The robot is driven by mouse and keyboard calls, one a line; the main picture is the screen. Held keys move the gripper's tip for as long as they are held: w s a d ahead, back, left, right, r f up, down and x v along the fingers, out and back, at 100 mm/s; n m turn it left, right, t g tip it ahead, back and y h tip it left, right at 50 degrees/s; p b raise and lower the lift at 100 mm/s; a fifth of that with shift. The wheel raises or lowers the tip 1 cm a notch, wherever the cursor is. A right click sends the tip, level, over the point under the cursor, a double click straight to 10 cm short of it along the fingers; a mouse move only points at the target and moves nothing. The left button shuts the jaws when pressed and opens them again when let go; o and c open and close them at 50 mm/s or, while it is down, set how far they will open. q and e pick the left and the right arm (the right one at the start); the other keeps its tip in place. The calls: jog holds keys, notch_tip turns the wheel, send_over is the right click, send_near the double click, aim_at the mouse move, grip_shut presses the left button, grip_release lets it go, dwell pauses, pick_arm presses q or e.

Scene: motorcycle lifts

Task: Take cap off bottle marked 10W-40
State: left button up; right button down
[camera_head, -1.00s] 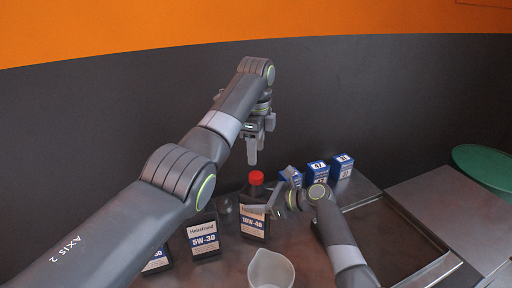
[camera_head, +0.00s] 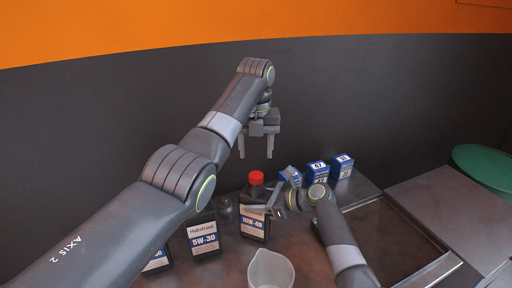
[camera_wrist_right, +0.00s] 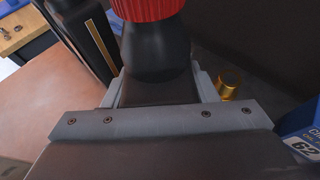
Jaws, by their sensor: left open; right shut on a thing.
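The 10W-40 bottle (camera_head: 254,222) stands upright on the bench, dark with a white and blue label. Its red cap (camera_head: 256,177) is on its neck. My right gripper (camera_head: 268,207) is shut on the bottle's body from the right. In the right wrist view the bottle's dark shoulder (camera_wrist_right: 155,50) sits between the fingers, with the ribbed red cap (camera_wrist_right: 146,8) above, cut off by the frame's top edge. My left gripper (camera_head: 257,156) is open and empty, fingers pointing down, above the cap and apart from it.
A 5W-30 bottle (camera_head: 203,237) and another bottle (camera_head: 157,262) stand to the left. A translucent jug (camera_head: 271,270) is in front. Blue boxes (camera_head: 317,171) stand behind at right, near a metal tray (camera_head: 395,215). A brass-coloured cylinder (camera_wrist_right: 229,84) shows beside the right gripper.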

aim_at(256, 175)
pick_arm(q)
notch_tip(256, 175, down, 8)
jog(key=shift+r, duration=0.1)
dwell(0.4)
jog(key=c, duration=1)
